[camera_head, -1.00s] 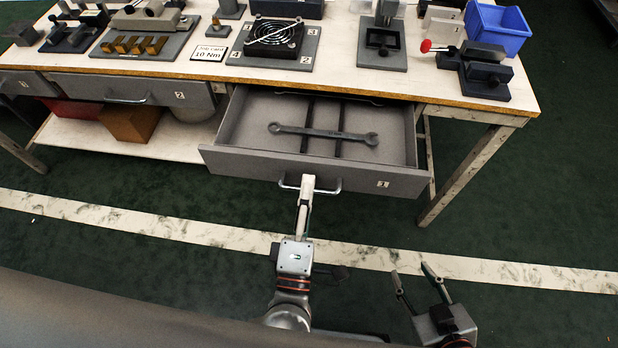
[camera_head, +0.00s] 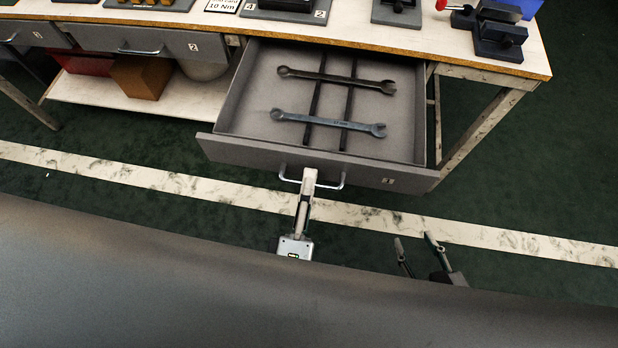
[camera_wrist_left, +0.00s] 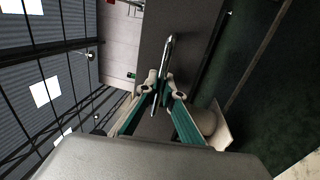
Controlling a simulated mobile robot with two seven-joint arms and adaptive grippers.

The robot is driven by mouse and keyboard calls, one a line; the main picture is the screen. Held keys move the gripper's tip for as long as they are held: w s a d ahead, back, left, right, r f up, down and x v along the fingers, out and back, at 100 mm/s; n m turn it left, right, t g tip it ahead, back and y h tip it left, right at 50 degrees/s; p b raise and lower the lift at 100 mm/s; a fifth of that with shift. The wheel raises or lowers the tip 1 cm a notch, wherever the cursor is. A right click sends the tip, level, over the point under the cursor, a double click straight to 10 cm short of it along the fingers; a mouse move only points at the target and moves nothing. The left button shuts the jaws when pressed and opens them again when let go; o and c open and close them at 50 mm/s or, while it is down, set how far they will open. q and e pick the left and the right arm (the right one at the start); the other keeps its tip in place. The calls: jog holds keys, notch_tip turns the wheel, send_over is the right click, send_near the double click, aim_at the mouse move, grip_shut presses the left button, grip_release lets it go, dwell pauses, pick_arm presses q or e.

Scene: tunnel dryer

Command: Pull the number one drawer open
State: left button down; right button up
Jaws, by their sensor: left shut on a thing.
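The number one drawer (camera_head: 240,152) stands well out from the bench, with a "1" label at the right of its grey front. Two wrenches lie in it, the far one (camera_head: 335,80) and the near one (camera_head: 328,122), across dark dividers. My left gripper (camera_head: 308,180) is shut on the drawer's bar handle (camera_head: 331,186). In the left wrist view the fingers of my left gripper (camera_wrist_left: 162,88) close around the handle (camera_wrist_left: 168,55). My right gripper (camera_head: 415,246) is open and empty, low and to the right of the drawer, over the floor.
The number two drawer (camera_head: 140,42) is shut at the left. A lower shelf (camera_head: 120,92) holds boxes. The floor in front, with a pale stripe (camera_head: 120,172), is clear.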

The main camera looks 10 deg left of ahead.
pick_arm(q)
jog(key=c, duration=2.5)
grip_release()
